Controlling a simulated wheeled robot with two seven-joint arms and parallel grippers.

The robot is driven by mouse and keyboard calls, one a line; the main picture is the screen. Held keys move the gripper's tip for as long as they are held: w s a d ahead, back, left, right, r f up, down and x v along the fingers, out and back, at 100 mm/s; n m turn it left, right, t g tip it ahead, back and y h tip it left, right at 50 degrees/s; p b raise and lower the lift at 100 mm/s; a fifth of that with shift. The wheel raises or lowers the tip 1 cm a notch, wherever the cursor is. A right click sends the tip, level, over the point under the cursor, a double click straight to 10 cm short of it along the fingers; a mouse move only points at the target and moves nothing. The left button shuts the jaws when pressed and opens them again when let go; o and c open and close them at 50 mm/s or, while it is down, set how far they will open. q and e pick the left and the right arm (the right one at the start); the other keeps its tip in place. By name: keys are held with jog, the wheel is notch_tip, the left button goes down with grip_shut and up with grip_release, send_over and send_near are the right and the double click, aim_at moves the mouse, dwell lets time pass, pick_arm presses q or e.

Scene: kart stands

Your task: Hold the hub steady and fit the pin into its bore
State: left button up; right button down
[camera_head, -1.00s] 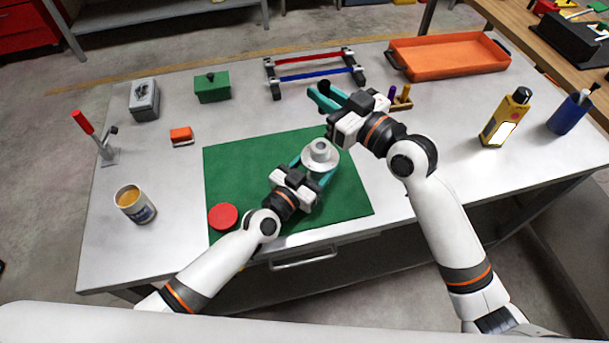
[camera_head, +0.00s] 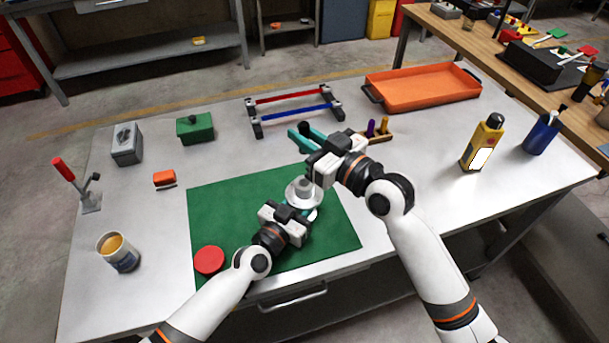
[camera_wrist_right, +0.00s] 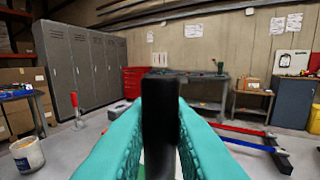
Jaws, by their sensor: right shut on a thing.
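The hub (camera_head: 301,193), a pale grey flanged round part, is on the green mat (camera_head: 225,220) in the head view. My left gripper (camera_head: 304,203) is at the hub, with teal fingers partly hidden by the hub and my wrist; whether they press on it cannot be told. My right gripper (camera_head: 303,136) is shut on the black pin (camera_wrist_right: 160,125), which stands between its teal fingers in the right wrist view. In the head view the pin's dark end (camera_head: 305,128) shows at the fingertips, beyond the hub and apart from it. The hub's bore is not clear.
A red disc (camera_head: 209,260) lies on the mat's near left corner. A rack with red and blue bars (camera_head: 292,107) and an orange tray (camera_head: 422,88) stand behind. A small wooden holder (camera_head: 379,136) is right of my right gripper. A yellow bottle (camera_head: 481,147) is farther right.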

aim_at(305, 179)
notch_tip(305, 179, down, 6)
jog(key=m+t+h, duration=0.3)
jog(key=h, duration=0.1)
jog(key=shift+s+f, duration=0.1)
jog(key=shift+f, duration=0.1)
jog(key=shift+f, duration=2.65)
jog(key=c, duration=1.3)
grip_release()
jog(key=v, duration=1.2)
